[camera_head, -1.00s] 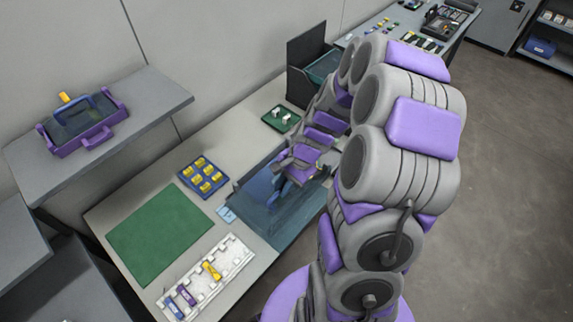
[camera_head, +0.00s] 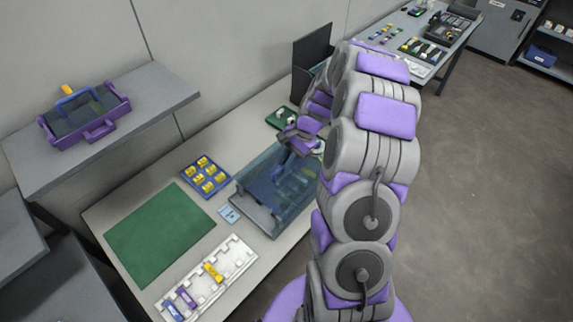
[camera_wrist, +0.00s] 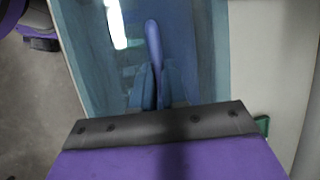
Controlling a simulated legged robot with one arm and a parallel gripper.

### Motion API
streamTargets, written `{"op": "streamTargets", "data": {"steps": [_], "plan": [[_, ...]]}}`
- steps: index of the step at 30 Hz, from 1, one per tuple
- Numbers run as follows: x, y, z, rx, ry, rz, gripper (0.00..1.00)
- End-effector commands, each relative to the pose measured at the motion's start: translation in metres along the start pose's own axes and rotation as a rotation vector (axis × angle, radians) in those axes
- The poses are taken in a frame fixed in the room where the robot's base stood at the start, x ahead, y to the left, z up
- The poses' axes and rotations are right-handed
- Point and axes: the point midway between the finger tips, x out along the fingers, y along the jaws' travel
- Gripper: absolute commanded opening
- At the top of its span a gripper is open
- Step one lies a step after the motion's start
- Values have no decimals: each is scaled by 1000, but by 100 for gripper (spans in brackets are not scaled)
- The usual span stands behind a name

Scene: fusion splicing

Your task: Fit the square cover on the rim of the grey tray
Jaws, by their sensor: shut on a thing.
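The square cover (camera_wrist: 100,75) is a see-through blue panel with an upright blue bar handle (camera_wrist: 153,40). My gripper (camera_wrist: 156,82) is shut on that handle in the wrist view. In the head view the grey tray (camera_head: 258,217) shows as a blue-tinted box on the bench, with several small parts dimly visible inside. My gripper (camera_head: 290,150) is over its far end. The cover lies over or just above the tray; I cannot tell whether its edges meet the rim all round. My arm hides the tray's right side.
A blue holder with yellow pieces (camera_head: 206,176), a light blue card (camera_head: 229,214), a green mat (camera_head: 160,235) and a white rack (camera_head: 212,280) lie left of the tray. A small green tray (camera_head: 281,117) and a dark upright stand (camera_head: 312,55) are behind. A purple tray (camera_head: 84,115) sits on the shelf.

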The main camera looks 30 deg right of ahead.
Motion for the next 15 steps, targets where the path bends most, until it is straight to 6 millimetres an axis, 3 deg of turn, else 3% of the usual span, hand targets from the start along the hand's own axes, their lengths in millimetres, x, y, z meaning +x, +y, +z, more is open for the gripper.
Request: {"op": "streamTargets", "data": {"steps": [3,8,9,15], "plan": [[13,6,-10,5,-5,-1,0],[13,3,-6,3,4,0,0],[13,3,-6,2,7,0,14],[13,2,-4,2,7,1,33]]}}
